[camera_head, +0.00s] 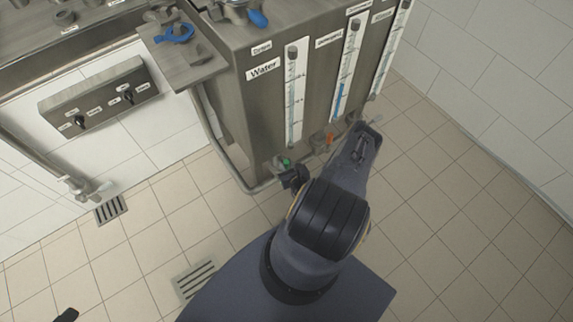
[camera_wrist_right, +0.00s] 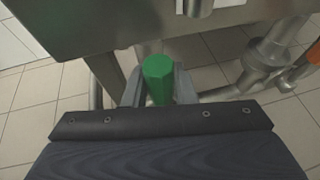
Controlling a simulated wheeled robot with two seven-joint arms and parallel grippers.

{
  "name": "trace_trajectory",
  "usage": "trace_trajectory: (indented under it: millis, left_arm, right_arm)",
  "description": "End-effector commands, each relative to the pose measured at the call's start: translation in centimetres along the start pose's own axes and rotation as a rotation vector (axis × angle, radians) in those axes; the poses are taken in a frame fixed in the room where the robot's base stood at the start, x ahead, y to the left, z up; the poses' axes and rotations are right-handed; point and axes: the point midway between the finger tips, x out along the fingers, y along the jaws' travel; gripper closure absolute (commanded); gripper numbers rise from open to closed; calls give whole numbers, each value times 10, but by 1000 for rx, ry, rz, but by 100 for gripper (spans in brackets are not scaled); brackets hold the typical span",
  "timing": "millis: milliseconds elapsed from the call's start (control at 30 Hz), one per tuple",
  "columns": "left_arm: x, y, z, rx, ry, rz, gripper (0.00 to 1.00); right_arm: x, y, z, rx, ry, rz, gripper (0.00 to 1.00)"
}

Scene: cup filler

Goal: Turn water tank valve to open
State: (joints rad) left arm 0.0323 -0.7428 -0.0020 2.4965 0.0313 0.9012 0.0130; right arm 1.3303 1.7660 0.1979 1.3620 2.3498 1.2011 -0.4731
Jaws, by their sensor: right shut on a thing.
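The water tank (camera_head: 240,100) is a steel unit with a label reading "Water" beside its level gauge. Its green valve handle (camera_wrist_right: 158,80) stands between the two fingers of my right gripper (camera_wrist_right: 156,88) in the right wrist view. My right gripper is shut on this handle. In the head view my right gripper (camera_head: 294,178) is at the tank's lower front edge, and only a little green of the handle (camera_head: 285,163) shows there. A small dark tip at the bottom left of the head view looks like part of my left gripper (camera_head: 66,314); its fingers cannot be made out.
An orange valve handle (camera_head: 330,139) is just right of the green one, below the neighbouring gauge (camera_head: 348,70). A pipe (camera_head: 215,140) runs down the tank's left side. A switch panel (camera_head: 95,97) is on the left wall. The tiled floor (camera_head: 450,200) at right is clear.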

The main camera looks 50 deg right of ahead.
Motion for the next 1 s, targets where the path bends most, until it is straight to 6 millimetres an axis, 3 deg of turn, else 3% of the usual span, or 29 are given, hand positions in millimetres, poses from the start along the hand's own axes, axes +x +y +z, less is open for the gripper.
trace_trajectory:
  millis: [67, 100, 233, 567, 1000]
  left_arm:
    - [0, 0, 0, 0, 0, 0, 64]
    - [0, 0, 0, 0, 0, 0, 64]
    - [0, 0, 0, 0, 0, 0, 64]
    - [-1, 0, 0, 0, 0, 0, 64]
    - [-12, 5, -6, 0, 0, 0, 64]
  right_arm:
    - [0, 2, -1, -3, 3, 5, 100]
    - [0, 2, -1, -3, 3, 5, 72]
    - [0, 2, -1, -2, 3, 5, 55]
    - [-4, 1, 0, 0, 2, 3, 54]
    - [-69, 1, 0, 0, 4, 3, 54]
